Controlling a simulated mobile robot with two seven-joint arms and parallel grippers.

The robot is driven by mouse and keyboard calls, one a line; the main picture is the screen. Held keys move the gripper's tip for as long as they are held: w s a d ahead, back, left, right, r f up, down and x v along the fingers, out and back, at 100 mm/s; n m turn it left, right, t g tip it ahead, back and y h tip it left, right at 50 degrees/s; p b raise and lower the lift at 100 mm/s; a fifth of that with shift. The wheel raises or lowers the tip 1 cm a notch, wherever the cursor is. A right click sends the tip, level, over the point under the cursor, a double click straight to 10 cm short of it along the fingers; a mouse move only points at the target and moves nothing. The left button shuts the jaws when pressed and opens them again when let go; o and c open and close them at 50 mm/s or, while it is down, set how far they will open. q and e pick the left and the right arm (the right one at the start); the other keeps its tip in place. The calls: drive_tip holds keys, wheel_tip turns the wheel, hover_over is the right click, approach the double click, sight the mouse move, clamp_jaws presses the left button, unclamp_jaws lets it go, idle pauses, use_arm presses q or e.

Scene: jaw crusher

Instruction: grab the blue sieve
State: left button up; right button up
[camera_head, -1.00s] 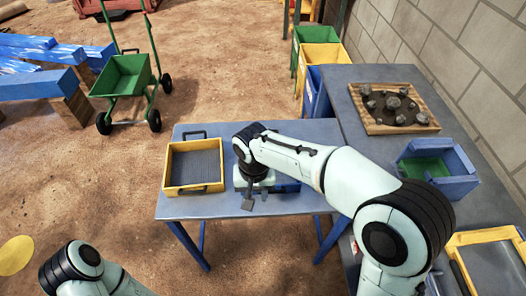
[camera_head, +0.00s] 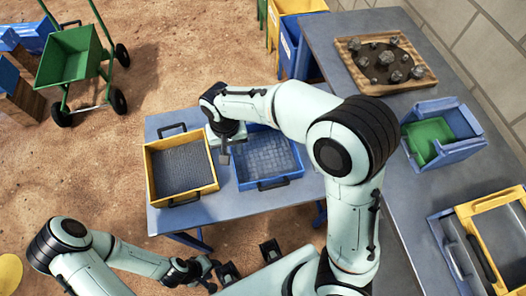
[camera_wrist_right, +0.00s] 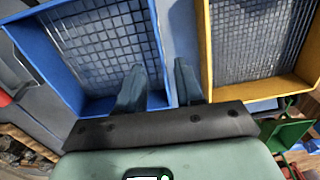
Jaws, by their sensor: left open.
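The blue sieve (camera_head: 285,181) lies on the grey table, right of the yellow sieve (camera_head: 180,197). Its grey mesh shows, and my right arm covers part of its back side. My right gripper (camera_head: 224,156) is over the blue sieve's left edge. In the right wrist view, its two fingers (camera_wrist_right: 158,88) are apart, with the wall of the blue sieve (camera_wrist_right: 42,52) facing the yellow sieve (camera_wrist_right: 205,45) between them in the picture. Contact cannot be told. My left gripper (camera_head: 211,275) is open and empty, in front of the table's near edge.
A side table at right holds a wooden tray of stones (camera_head: 428,80), a blue bin with a green inside (camera_head: 475,148) and a yellow-framed tray (camera_head: 466,213). A green cart (camera_head: 68,57) stands on the dirt at left. A wall bounds the right.

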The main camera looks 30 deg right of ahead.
drive_tip(key=shift+w+f, duration=0.2)
drive_tip(key=shift+f, duration=1.6)
drive_tip(key=shift+w+f, duration=0.15)
drive_tip(key=shift+f, duration=1.6)
clamp_jaws()
